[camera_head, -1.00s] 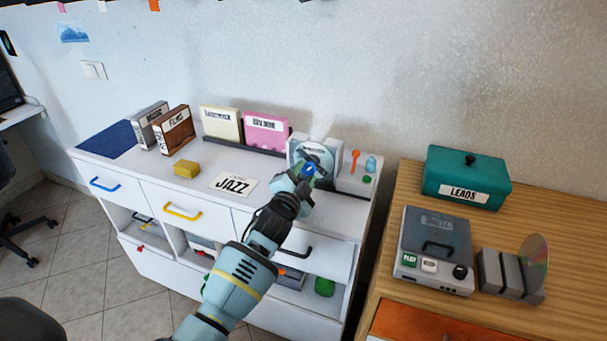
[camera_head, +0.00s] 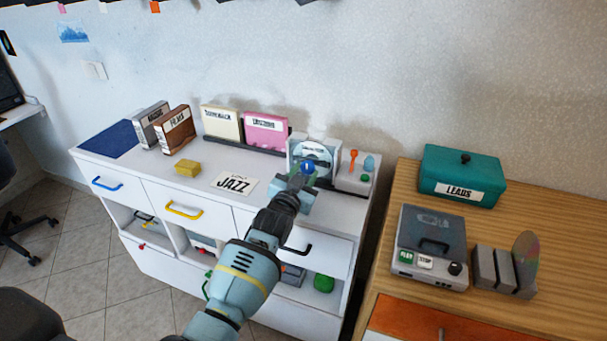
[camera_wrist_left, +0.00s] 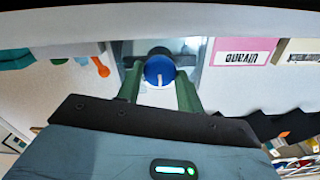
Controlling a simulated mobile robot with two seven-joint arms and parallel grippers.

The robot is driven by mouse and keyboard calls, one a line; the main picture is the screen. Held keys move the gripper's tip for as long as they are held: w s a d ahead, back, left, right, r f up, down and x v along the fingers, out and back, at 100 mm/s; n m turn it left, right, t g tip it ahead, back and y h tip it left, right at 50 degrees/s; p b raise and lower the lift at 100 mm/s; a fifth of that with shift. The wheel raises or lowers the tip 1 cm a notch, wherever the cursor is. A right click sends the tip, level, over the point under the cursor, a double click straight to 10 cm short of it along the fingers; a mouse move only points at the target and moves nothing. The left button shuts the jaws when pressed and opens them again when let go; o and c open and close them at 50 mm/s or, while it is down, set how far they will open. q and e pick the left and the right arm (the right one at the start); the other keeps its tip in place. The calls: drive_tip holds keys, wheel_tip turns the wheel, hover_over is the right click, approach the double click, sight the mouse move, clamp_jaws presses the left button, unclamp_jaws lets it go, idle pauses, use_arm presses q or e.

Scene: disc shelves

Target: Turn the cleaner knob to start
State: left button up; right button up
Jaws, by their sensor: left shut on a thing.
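The disc cleaner (camera_head: 330,150) is a pale box with a disc (camera_head: 316,153) in it, at the right end of the white cabinet top. Its round blue knob (camera_head: 307,167) is on the front and carries a white line. My left gripper (camera_head: 301,176) is at the knob. In the left wrist view, the blue knob (camera_wrist_left: 160,70) sits between the green fingers of my left gripper (camera_wrist_left: 158,85), which is shut on it. The line on the knob runs about upright in that view. My right gripper is not in view.
An orange tool (camera_head: 353,159) and small blue and green items stand right of the cleaner. A pink case (camera_head: 266,132), a cream case (camera_head: 221,123), a JAZZ card (camera_head: 235,183) and a yellow sponge (camera_head: 187,167) are left of it. A disc player (camera_head: 431,248) stands on the wooden table.

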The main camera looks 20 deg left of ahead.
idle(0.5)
use_arm(q)
drive_tip(key=o, duration=1)
drive_tip(key=shift+s, duration=0.1)
drive_tip(key=shift+s, duration=0.6)
drive_tip(key=s, duration=0.4)
drive_tip(key=shift+s+a+p, duration=0.1)
drive_tip(key=shift+s+p, duration=0.25)
drive_tip(key=shift+p, duration=0.05)
drive_tip(key=shift+s, duration=0.85)
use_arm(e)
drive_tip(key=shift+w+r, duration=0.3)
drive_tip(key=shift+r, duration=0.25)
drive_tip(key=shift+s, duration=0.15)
use_arm(q)
drive_tip(key=shift+f, duration=0.1)
